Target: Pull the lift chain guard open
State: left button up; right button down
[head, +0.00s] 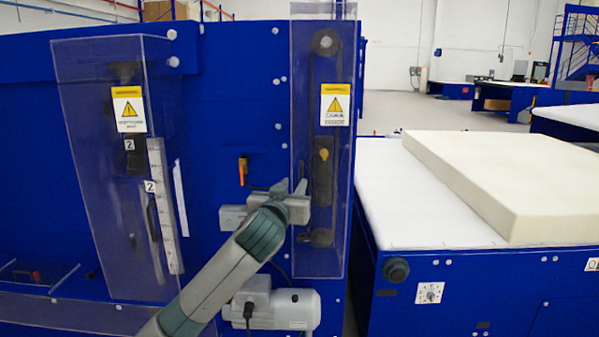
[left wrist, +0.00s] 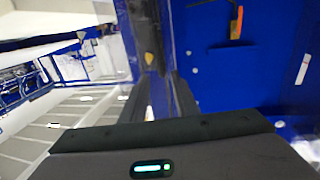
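The lift chain guard (head: 342,235) is a tall clear cover on the right end of the blue machine in the head view. A chain on round wheels and a yellow warning label show through it. It looks closed against the machine. My left gripper (head: 300,193) is at the guard's left edge, a little below mid-height. In the left wrist view the dark fingers (left wrist: 164,95) stand apart with a gap between them, close to the guard's side. I cannot tell whether they touch it. My right gripper is in neither view.
Another clear cover (head: 85,120) with a warning label stands to the left. An orange-handled switch (head: 242,170) sits beside my gripper, and a grey motor (head: 290,309) lies below. At right a table (head: 400,190) carries a thick foam block (head: 500,180).

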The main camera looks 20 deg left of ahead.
aim_at(300, 174)
pick_arm(q)
jog(key=w, duration=0.2)
jog(key=w+p, duration=0.1)
jog(key=w, duration=0.2)
jog(key=w+p, duration=0.1)
jog(key=w, duration=0.1)
jog(key=shift+w+a, duration=0.3)
jog(key=shift+a, duration=0.05)
grip_shut()
